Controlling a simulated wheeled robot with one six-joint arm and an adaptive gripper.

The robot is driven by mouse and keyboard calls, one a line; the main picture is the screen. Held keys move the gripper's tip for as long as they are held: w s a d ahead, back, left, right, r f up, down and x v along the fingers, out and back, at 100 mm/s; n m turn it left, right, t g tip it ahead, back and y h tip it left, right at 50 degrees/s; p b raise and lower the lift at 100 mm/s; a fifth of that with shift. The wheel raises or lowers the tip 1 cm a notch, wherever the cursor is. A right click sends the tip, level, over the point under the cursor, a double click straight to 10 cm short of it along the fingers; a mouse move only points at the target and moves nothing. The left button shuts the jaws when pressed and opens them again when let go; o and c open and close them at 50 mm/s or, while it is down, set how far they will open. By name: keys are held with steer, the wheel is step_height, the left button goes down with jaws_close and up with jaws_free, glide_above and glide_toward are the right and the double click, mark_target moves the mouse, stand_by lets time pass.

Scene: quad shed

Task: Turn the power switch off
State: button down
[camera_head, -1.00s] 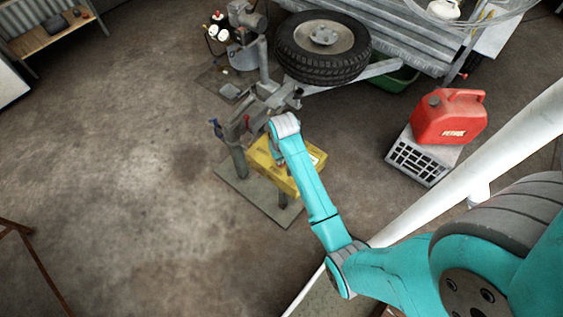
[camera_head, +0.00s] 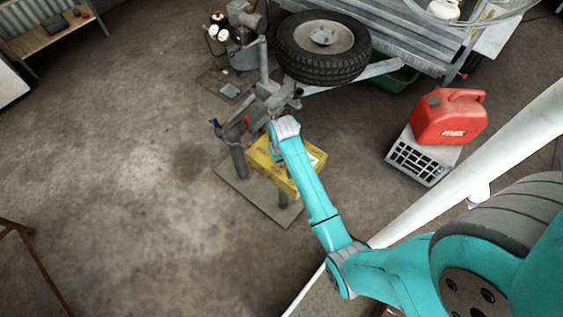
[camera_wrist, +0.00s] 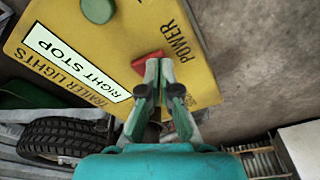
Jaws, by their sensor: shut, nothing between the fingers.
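The yellow control box (camera_head: 262,165) stands on a post over a metal base plate, with my arm reaching over it. In the wrist view the yellow panel (camera_wrist: 120,35) fills the upper middle. The red power switch (camera_wrist: 150,62) sits beside the printed word POWER. My gripper (camera_wrist: 160,66) is shut and empty, its fingertips at the red switch and overlapping its right part. I cannot tell whether they touch it. The switch's exact position is partly hidden by the fingertips. In the head view my arm hides the gripper and the switch.
A green round button (camera_wrist: 98,9) and a RIGHT STOP label (camera_wrist: 78,62) are on the same panel. A trailer with a spare tyre (camera_head: 323,46) stands behind. A red fuel can (camera_head: 448,117) sits on a crate at right.

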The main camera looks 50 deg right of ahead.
steer(key=shift+f, duration=0.3)
steer(key=shift+r, duration=3.55)
